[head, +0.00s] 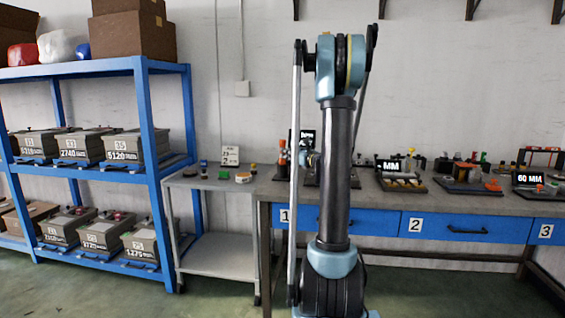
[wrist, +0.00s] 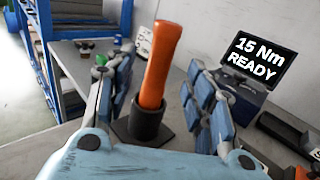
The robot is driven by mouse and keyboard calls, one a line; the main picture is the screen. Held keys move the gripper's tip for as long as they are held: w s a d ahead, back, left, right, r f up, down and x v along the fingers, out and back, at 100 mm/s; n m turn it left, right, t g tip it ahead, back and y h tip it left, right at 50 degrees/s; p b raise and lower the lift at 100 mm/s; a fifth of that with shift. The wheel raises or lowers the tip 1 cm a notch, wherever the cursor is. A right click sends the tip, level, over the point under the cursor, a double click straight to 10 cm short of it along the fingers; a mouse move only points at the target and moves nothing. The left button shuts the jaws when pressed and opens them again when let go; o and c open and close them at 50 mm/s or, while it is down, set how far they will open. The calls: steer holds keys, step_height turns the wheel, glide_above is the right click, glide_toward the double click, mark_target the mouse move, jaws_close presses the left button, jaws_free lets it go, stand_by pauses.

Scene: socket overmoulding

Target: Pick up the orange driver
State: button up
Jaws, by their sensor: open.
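The orange driver (wrist: 161,68) stands nearly upright, handle up, in a black round holder (wrist: 143,126) on the grey bench in the wrist view. My gripper (wrist: 158,80) is open, with one blue-padded finger on each side of the handle. Gaps show between the handle and both fingers, so it is not gripped. The driver's lower part is hidden inside the holder. In the head view, an orange upright (head: 282,146) shows just left of my arm, which hides much of that area.
A screen reading "15 Nm READY" (wrist: 256,62) stands right of the driver, close to my right finger. A dark tray-like block (wrist: 288,130) lies at the right. A blue shelf rack (head: 150,130) with grey bins stands left of the bench.

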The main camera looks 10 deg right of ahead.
steer(key=shift+x, duration=3.15)
jaws_close()
